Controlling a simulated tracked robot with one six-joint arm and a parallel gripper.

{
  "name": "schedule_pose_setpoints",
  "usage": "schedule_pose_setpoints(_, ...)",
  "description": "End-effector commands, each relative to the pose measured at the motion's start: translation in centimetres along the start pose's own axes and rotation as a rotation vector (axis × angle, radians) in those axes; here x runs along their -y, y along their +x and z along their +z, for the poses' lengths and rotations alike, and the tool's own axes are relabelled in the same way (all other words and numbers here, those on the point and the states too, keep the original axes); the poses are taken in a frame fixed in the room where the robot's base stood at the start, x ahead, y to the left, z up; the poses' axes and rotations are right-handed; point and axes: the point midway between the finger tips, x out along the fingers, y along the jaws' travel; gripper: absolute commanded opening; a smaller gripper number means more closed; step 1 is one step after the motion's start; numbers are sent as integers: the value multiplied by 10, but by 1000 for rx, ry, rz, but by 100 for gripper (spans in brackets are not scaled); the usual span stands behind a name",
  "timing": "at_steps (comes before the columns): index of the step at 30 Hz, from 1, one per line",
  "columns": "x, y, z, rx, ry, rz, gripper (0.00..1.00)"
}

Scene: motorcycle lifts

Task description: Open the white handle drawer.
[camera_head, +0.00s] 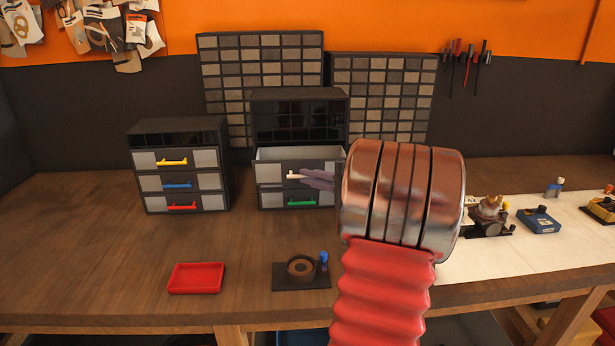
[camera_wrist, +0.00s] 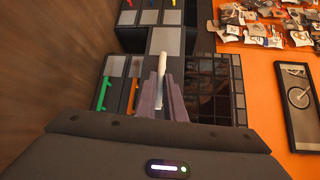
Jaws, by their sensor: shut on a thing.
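The white handle (camera_head: 296,177) is on the top drawer (camera_head: 271,173) of the right-hand cabinet (camera_head: 301,98). That drawer stands out from the cabinet, and its pale inside shows above the front. My gripper (camera_head: 312,177) is shut on the white handle, with its grey fingers on either side. In the wrist view the white handle (camera_wrist: 161,66) runs up between the two fingers of my gripper (camera_wrist: 162,88). The right part of the drawer front is partly hidden by my gripper and arm in the head view.
Below are a green handle (camera_head: 301,202) and an orange handle (camera_wrist: 131,96). A second cabinet (camera_head: 179,130) with yellow, blue and red handles stands to the left. A red tray (camera_head: 196,278) and a dark holder (camera_head: 301,272) lie in front. The bench between is clear.

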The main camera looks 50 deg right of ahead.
Motion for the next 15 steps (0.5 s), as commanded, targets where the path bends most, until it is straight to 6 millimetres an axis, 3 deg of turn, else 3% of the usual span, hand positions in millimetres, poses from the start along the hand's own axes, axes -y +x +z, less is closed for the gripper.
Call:
schedule_pose_setpoints(3,-4,-2,-4,-9,5,6,0)
schedule_pose_setpoints(4,-4,-2,-4,-10,5,6,10)
schedule_pose_setpoints(9,-3,-2,-3,-7,4,4,22)
schedule_pose_setpoints(12,-2,-1,-2,-6,3,3,28)
schedule_pose_setpoints(15,-2,-1,-2,-5,2,2,28)
